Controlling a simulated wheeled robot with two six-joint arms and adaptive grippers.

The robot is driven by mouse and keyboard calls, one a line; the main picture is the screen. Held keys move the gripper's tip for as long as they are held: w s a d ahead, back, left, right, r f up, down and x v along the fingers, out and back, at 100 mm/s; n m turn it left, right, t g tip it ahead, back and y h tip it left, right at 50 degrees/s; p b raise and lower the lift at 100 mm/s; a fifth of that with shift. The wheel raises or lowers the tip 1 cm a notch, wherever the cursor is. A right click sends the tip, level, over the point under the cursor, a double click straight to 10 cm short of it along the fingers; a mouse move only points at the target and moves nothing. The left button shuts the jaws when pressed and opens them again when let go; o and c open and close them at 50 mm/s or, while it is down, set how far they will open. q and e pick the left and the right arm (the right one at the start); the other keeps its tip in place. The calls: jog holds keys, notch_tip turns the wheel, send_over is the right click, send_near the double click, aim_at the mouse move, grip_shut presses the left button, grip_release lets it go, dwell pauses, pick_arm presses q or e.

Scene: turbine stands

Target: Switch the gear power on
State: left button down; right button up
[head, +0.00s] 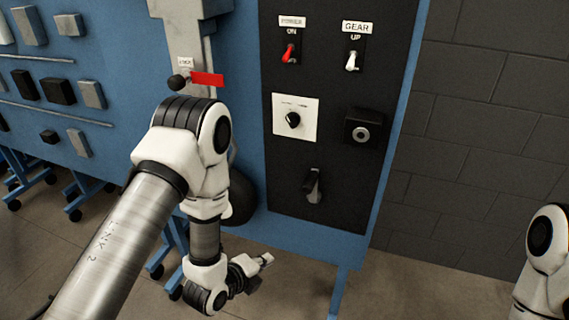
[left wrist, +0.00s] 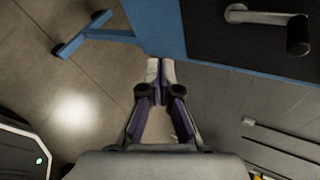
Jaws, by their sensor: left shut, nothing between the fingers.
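A switch with a red lever (head: 289,53) sits at the upper left of the black panel (head: 330,90), under a small plate that reads ON; the plate's top word is blurred. A switch with a white lever (head: 352,61) sits to its right, under a plate reading GEAR and UP. I cannot tell which position either lever is in. My left gripper (head: 264,260) is shut and empty, low in front of the stand and well below both switches. In the left wrist view its fingertips (left wrist: 160,68) are together and touch nothing visible. My right gripper is out of view.
Below the switches are a black knob on a white plate (head: 309,105), a round black fitting (head: 362,128) and a dark handle (head: 313,186). A red tab (head: 207,79) stands left of the panel. A grey block wall (head: 490,130) lies right.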

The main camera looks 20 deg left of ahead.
aim_at(288, 54)
pick_arm(q)
jog(key=w+r+m+t+h+p, duration=0.1)
jog(key=w+r+m+t+p, duration=0.2)
jog(key=r, duration=1)
jog(key=w+r+m+t+h+p, duration=0.1)
jog(key=w+r+t, duration=0.3)
jog(key=r, duration=0.8)
jog(key=w+r+m+t+h+p, duration=0.15)
jog(key=w+r, duration=0.35)
jog(key=r, duration=0.8)
jog(key=shift+m, duration=0.45)
jog(key=p+x, duration=0.5)
jog(key=x, duration=0.4)
jog(key=shift+w+d, duration=0.15)
jog(key=shift+w, duration=0.25)
jog(key=a, duration=0.1)
jog(key=a+r+p, duration=0.1)
jog(key=s+a+p, duration=0.1)
jog(key=shift+a+r+y, duration=0.2)
jog(key=shift+a+y, duration=0.05)
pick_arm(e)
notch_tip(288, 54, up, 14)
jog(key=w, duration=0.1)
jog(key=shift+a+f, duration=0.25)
pick_arm(q)
jog(key=shift+s+a+r, duration=0.1)
jog(key=shift+s, duration=0.05)
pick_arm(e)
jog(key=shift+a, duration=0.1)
